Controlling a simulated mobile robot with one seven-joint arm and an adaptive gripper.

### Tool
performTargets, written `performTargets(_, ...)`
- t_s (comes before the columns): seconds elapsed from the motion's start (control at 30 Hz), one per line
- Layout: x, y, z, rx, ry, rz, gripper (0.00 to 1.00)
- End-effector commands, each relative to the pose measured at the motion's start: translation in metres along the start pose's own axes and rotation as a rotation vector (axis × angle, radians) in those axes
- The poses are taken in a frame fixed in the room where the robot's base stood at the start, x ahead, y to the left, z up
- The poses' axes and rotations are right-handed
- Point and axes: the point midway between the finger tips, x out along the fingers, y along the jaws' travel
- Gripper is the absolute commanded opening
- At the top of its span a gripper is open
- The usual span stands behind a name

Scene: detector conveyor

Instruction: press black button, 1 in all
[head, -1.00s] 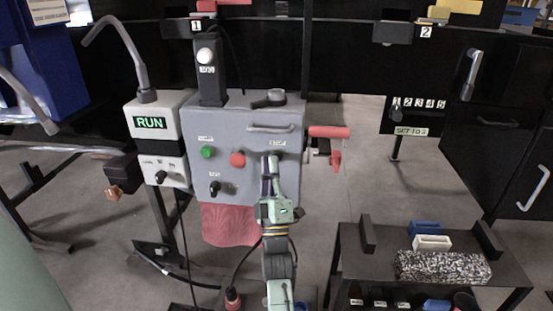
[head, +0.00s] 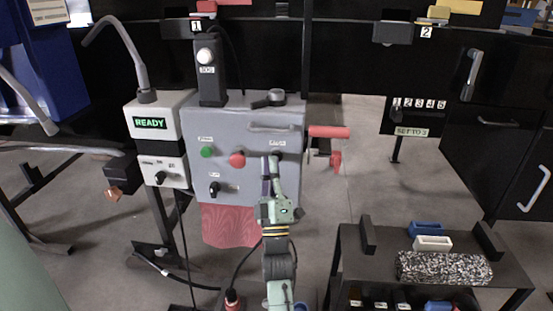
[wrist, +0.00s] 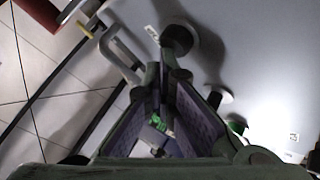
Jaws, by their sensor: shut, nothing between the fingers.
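The black button (head: 277,154) sits on the right of the grey control box (head: 225,118), under a small label. In the wrist view it is a dark round knob (wrist: 181,38) just beyond my fingertips. My gripper (head: 270,158) is shut and empty, its tips in front of the box just left of and below the black button. In the wrist view my gripper (wrist: 166,68) points toward the box face. I cannot tell whether the tips touch the button. The display (head: 150,123) on the box's left reads READY in green.
A red button (head: 237,159) and a green button (head: 207,152) lie left of my fingertips, with a black rotary switch (head: 214,188) below. A grey handle (head: 271,128) runs above the black button. A red lever (head: 329,132) sticks out at the right.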

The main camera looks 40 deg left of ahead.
Motion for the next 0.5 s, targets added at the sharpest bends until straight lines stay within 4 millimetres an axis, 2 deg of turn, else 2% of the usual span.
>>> performTargets(0.2, -0.0091, 0.0054, -0.0055, 0.0, 0.0, -0.001, 0.0)
performTargets(0.5, -0.0096, 0.0068, -0.0065, 0.0, 0.0, 0.0, 0.0)
